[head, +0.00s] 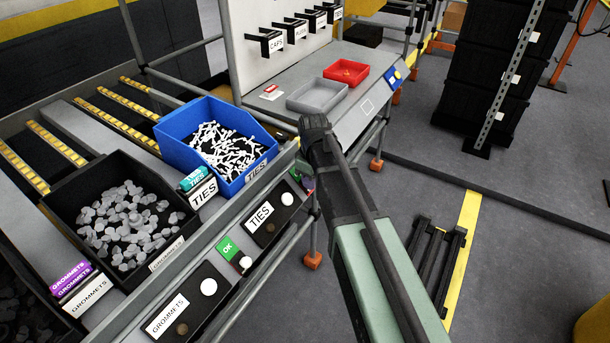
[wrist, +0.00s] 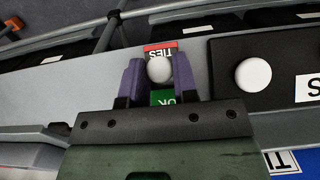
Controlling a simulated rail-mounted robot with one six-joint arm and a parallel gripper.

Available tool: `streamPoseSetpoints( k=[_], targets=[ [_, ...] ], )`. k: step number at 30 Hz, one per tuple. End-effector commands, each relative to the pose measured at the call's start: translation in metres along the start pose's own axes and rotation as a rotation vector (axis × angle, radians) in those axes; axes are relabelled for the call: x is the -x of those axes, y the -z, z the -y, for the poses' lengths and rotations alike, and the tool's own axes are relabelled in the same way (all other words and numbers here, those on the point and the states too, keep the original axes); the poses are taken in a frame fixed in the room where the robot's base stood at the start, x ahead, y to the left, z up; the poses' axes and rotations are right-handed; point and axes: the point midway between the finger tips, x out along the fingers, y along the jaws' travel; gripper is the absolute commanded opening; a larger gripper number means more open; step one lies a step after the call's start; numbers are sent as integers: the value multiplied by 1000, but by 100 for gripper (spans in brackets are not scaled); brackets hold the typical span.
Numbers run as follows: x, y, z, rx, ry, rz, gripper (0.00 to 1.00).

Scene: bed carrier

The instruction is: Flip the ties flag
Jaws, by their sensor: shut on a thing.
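The ties flag shows in the wrist view as a red TIES patch (wrist: 160,46) and a green OK patch (wrist: 162,97), with a white knob (wrist: 159,69) between them. The lettering is upside down there. My gripper (wrist: 159,74) has its purple fingers on either side of the knob and is shut on it.
A black TIES panel with a white knob (wrist: 253,75) sits close beside my gripper. The blue ties bin (head: 190,155) and black grommets bin (head: 80,183) stand to the left. A green OK flag (head: 228,248) is on the rail.

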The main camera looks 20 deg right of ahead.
Motion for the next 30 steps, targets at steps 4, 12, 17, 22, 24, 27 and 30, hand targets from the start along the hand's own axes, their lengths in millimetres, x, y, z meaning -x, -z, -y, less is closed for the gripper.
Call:
streamPoseSetpoints(
  k=[4, 12, 17, 22, 24, 27, 30],
  targets=[
    [-9, -8, 0, -1, 0, 1, 0],
    [-8, -9, 1, -1, 1, 3, 38],
    [-8, -8, 0, -1, 1, 2, 52],
    [-7, -8, 0, -1, 0, 1, 52],
    [-4, -7, 0, 0, 0, 1, 52],
    [7, -7, 0, 0, 0, 1, 52],
    [28, -7, 0, -1, 0, 1, 52]
  ],
)
